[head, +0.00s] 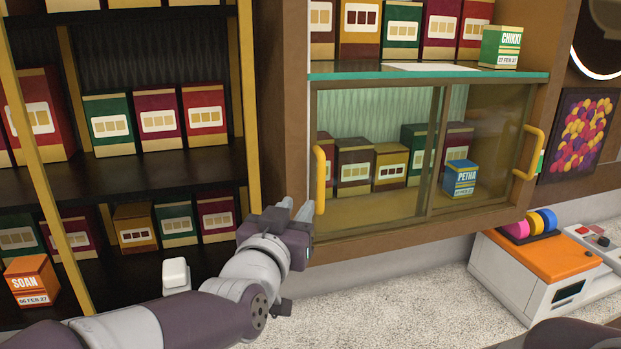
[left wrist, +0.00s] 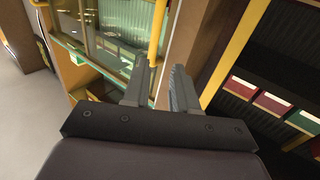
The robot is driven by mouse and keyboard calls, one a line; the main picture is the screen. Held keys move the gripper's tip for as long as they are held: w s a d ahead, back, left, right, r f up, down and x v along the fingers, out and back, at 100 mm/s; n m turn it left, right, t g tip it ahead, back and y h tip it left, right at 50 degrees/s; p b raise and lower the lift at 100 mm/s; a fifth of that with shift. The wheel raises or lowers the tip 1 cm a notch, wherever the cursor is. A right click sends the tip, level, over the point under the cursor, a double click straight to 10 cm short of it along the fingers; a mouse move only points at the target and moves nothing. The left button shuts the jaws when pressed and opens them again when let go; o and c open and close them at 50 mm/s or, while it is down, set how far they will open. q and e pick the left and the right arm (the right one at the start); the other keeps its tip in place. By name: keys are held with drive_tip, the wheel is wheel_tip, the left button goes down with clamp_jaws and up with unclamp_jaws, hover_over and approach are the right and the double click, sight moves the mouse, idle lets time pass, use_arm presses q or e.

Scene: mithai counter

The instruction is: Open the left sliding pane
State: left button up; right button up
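The left sliding pane (head: 375,125) is a framed glass pane covering the left half of the cabinet opening in the head view. Its upright yellow handle (head: 319,180) is at its left edge. The handle (left wrist: 157,35) also shows in the left wrist view, just beyond the fingertips. My left gripper (head: 295,208) is open, just left of and below the handle, with its fingers pointing up towards it. In the left wrist view its two fingers (left wrist: 160,78) are apart with nothing clearly held. Whether they touch the handle I cannot tell. My right gripper is out of view.
The right pane (head: 490,125) has its own yellow handle (head: 530,153). Sweet boxes and a blue PETHA box (head: 460,178) stand behind the glass. Open dark shelves (head: 160,175) with boxes are at left. An orange-topped machine (head: 540,255) sits on the speckled counter (head: 400,300) below right.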

sight(320, 185)
use_arm(q)
drive_tip(key=p+x, duration=0.1)
drive_tip(key=x, duration=0.2)
drive_tip(key=p+x, duration=0.1)
drive_tip(key=x, duration=0.2)
drive_tip(key=d+p+x, duration=0.1)
drive_tip(key=x, duration=0.3)
drive_tip(key=shift+s+d+f+p, duration=0.1)
drive_tip(key=shift+s+f+p, duration=0.1)
drive_tip(key=shift+p, duration=0.2)
drive_tip(key=shift+w, duration=0.3)
drive_tip(key=shift+a, duration=0.35)
drive_tip(key=shift+w+d, duration=0.1)
drive_tip(key=shift+d, duration=0.15)
drive_tip(key=shift+c, duration=0.5)
drive_tip(key=shift+w, duration=0.1)
clamp_jaws()
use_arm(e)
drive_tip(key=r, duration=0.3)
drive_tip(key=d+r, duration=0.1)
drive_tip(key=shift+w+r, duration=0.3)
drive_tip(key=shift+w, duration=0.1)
